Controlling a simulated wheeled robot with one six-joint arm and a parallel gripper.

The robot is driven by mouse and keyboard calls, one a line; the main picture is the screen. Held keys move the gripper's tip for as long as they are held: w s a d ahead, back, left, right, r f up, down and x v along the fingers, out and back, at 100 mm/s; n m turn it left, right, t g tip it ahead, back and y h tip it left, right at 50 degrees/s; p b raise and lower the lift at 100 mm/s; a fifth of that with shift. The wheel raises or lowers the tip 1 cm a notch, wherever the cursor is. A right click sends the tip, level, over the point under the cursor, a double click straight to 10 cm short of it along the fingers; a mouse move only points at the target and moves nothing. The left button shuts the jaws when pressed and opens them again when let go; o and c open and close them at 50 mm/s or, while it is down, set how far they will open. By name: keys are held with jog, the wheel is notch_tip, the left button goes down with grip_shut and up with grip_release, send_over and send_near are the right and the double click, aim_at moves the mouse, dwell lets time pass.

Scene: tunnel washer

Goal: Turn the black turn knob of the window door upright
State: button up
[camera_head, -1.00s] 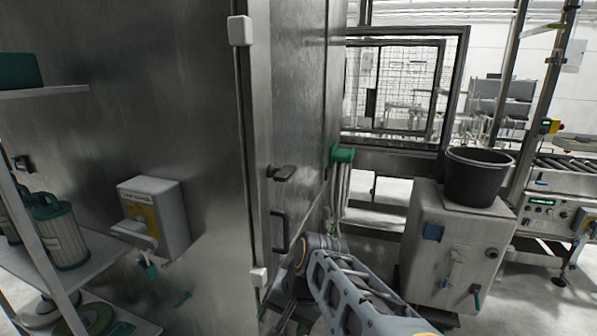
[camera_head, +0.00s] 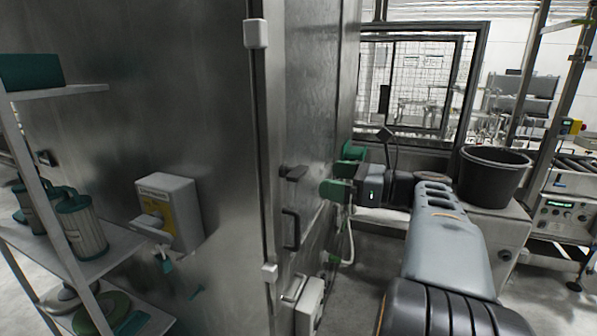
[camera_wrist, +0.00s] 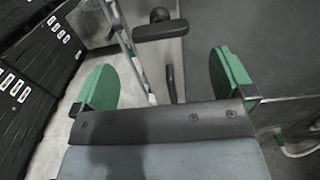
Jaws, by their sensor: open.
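The black turn knob (camera_head: 293,173) sits on the narrow steel door face, in the middle of the head view. Its grip lies sideways, not upright. In the wrist view the knob (camera_wrist: 160,30) shows as a crosswise black bar with a round hub, at the top centre. My gripper (camera_head: 344,172) has green fingers and is to the right of the knob in the head view, apart from it. In the wrist view my gripper (camera_wrist: 165,80) is open and empty, its fingers standing to the left and right below the knob.
A black pull handle (camera_head: 291,229) is fixed below the knob. White hinge blocks (camera_head: 256,33) stick out along the cabinet edge. A shelf (camera_head: 95,262) with canisters stands at the left. A black bucket (camera_head: 491,178) stands on a steel box at the right.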

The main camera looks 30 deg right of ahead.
aim_at(304, 174)
jog(key=p+x, duration=0.1)
jog(key=x, duration=0.7)
jog(key=shift+w+a, duration=0.2)
jog(key=shift+c, duration=0.3)
jog(key=c, duration=0.8)
